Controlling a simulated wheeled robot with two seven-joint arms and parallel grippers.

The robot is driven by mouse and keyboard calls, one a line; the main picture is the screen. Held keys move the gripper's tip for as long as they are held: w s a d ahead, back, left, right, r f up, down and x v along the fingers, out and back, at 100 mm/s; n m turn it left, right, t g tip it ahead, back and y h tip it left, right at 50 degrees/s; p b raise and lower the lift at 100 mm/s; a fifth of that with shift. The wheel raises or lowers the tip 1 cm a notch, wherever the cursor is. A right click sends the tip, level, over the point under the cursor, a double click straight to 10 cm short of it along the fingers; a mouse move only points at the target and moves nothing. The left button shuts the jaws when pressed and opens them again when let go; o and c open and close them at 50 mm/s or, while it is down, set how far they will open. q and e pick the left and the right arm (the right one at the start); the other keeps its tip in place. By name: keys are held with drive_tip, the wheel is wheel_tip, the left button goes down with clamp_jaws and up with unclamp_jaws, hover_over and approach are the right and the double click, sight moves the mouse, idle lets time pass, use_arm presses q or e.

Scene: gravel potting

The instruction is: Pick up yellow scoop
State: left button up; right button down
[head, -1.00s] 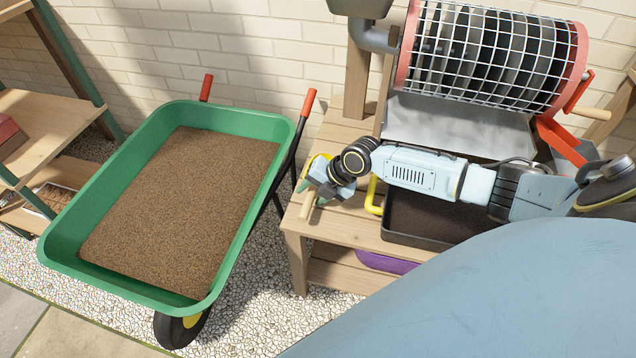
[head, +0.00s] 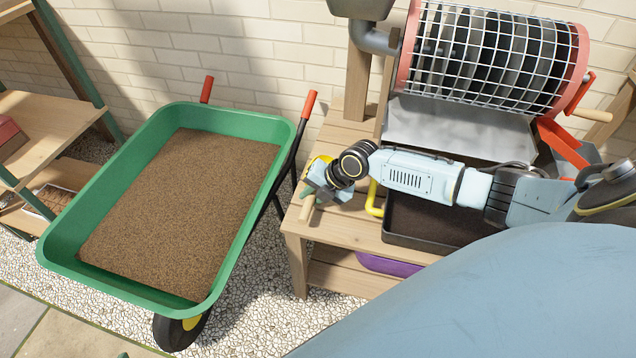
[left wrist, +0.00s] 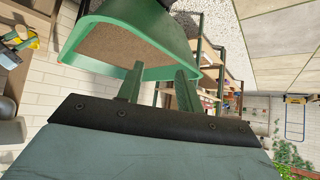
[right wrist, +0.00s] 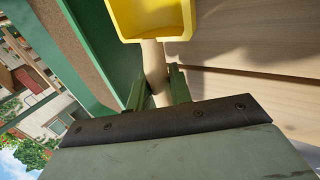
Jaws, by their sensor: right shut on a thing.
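The yellow scoop (head: 319,160) is at the left end of the wooden bench, with its wooden handle (head: 307,209) toward the bench's front edge. My right gripper (head: 316,193) is shut on the handle. In the right wrist view, the handle (right wrist: 155,65) runs between the fingers and the yellow scoop bowl (right wrist: 150,18) lies just beyond them. I cannot tell whether the scoop touches the bench top. My left gripper (left wrist: 157,88) is empty, its two green fingers apart, with the wheelbarrow beyond it in the left wrist view.
The green wheelbarrow (head: 70,235), filled with brown soil, stands left of the bench (head: 335,228). A black tray (head: 400,241) of dark soil and a yellow handle-like bar (head: 374,198) are right of the scoop. A mesh drum sieve (head: 490,55) stands behind.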

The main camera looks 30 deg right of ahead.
drive_tip(key=shift+r, duration=0.15)
